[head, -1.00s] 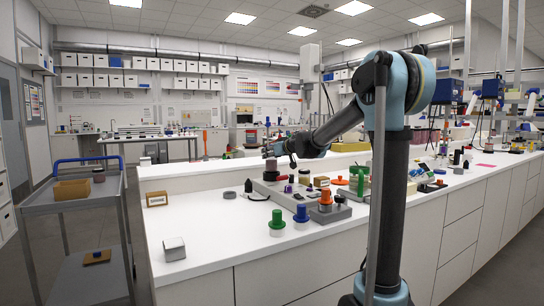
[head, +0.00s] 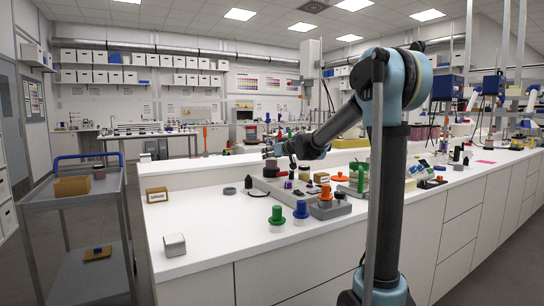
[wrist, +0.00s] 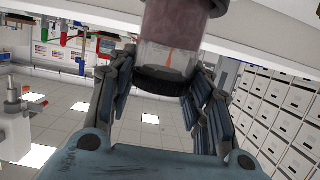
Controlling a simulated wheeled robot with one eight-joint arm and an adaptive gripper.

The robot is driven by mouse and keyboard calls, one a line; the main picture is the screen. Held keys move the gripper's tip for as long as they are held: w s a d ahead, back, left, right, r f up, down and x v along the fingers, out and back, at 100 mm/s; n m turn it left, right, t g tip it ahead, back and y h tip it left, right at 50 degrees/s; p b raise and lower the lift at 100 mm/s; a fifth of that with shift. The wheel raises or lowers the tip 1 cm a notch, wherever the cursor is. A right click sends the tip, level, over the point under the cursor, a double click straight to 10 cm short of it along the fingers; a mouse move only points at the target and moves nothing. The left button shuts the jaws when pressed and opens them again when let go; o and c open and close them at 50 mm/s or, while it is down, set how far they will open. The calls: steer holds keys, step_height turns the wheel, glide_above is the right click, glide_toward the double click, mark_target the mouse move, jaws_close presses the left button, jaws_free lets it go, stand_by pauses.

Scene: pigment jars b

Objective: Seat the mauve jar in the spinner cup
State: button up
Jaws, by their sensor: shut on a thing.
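The mauve jar (wrist: 176,22) fills the top middle of the wrist view, with a dull mauve body, a clear band and a black end ring. My gripper (wrist: 160,88) is shut on it, with a finger on each side. In the head view my gripper (head: 270,155) is small, above the far-left end of the grey board on the white counter. The jar is too small there to tell apart from the fingers.
A grey block (head: 174,245) and a labelled brown box (head: 157,195) are at the left. The left front counter is mostly clear. A cart (head: 72,196) stands beyond the counter's left end.

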steer(key=shift+f, duration=0.85)
steer(key=o, duration=1.5)
steer(key=v, duration=1.1)
steer(key=shift+s+d, duration=0.25)
steer(key=shift+s, duration=0.05)
